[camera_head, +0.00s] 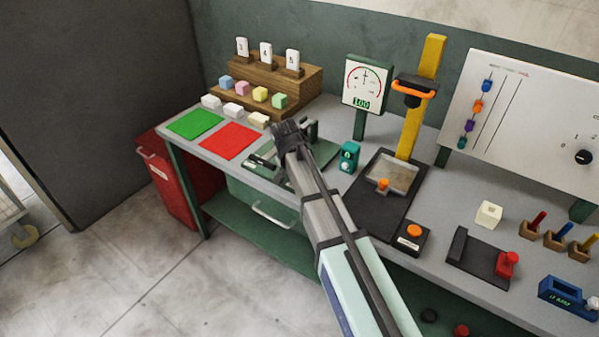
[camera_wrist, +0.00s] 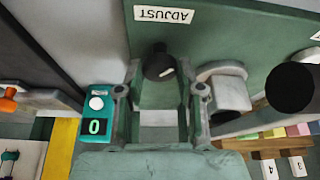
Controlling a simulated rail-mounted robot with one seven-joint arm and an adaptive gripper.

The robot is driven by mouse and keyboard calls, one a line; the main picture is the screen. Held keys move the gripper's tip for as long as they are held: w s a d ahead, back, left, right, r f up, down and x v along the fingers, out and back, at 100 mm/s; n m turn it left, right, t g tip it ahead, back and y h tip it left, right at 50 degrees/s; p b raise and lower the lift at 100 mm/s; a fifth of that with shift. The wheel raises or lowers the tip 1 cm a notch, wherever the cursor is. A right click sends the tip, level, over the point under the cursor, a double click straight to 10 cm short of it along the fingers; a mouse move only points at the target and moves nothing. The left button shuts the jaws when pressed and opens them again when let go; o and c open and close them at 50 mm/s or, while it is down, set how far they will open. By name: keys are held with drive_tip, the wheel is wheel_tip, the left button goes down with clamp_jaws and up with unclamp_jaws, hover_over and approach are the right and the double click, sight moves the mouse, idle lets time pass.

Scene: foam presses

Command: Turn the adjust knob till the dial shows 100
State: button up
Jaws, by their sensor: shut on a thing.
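The black adjust knob (camera_wrist: 158,62) with a pale mark sits on a green panel under an upside-down ADJUST label (camera_wrist: 163,15) in the wrist view. My gripper (camera_wrist: 159,76) has one finger on each side of the knob and is shut on it. In the head view my gripper (camera_head: 284,130) is at the green fixture (camera_head: 318,133) on the bench and hides the knob. The dial (camera_head: 366,78) is a white gauge on a green post behind. Its small green readout (camera_head: 361,102) appears to read 100.
A teal counter (camera_head: 349,157) stands right of my gripper; it reads 0 in the wrist view (camera_wrist: 95,127). A dark press with a yellow column (camera_head: 409,133) is further right. Red (camera_head: 231,141) and green (camera_head: 195,123) mats lie left. A wooden block rack (camera_head: 279,72) stands behind.

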idle(0.3)
drive_tip(key=o, duration=1.1)
drive_tip(key=shift+o, duration=0.2)
drive_tip(key=v, duration=1.2)
drive_tip(key=shift+w+a, duration=0.1)
